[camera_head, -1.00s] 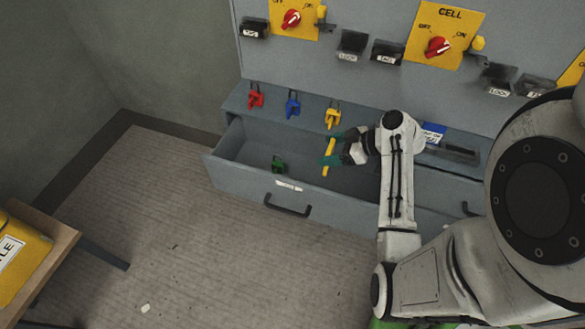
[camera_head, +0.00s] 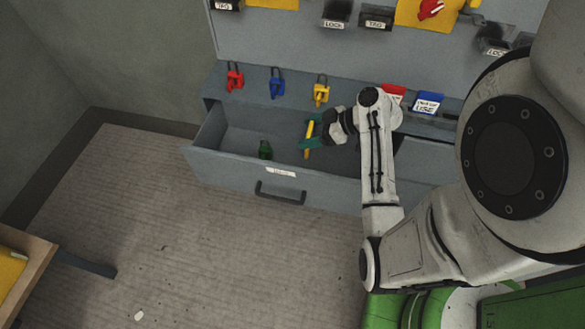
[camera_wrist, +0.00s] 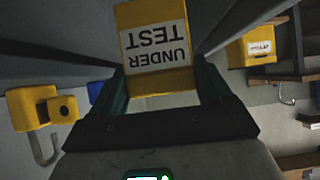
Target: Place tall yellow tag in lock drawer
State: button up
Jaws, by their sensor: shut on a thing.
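My gripper (camera_head: 312,138) is shut on the tall yellow tag (camera_head: 308,140). The tag stands upright between the teal fingers, over the open lock drawer (camera_head: 235,170). In the wrist view the tag (camera_wrist: 155,45) reads "UNDER TEST" upside down between the fingertips (camera_wrist: 160,88). The drawer is pulled out, with a pale label and a dark handle (camera_head: 280,194) on its front. A green padlock (camera_head: 265,150) lies inside, left of my gripper. Whether the tag touches the drawer floor cannot be told.
Red (camera_head: 234,77), blue (camera_head: 277,83) and yellow (camera_head: 321,92) padlocks stand on the ledge behind the drawer. Red and blue tags (camera_head: 429,102) lie farther right. Black label boxes (camera_head: 336,14) are on the panel above. A wooden table (camera_head: 22,262) stands at lower left.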

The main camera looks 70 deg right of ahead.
notch_tip(320, 180, down, 4)
jog(key=b, duration=0.3)
jog(key=shift+f, duration=0.25)
notch_tip(320, 180, down, 10)
jog(key=shift+r+b, duration=0.15)
jog(key=shift+b, duration=0.95)
jog(key=shift+f, duration=0.25)
jog(key=o, duration=1)
jog(key=shift+r, duration=0.1)
jog(key=shift+c, duration=0.2)
jog(key=shift+r, duration=0.1)
jog(key=shift+s+r, duration=0.15)
jog(key=v, duration=0.7)
jog(key=shift+p, duration=0.4)
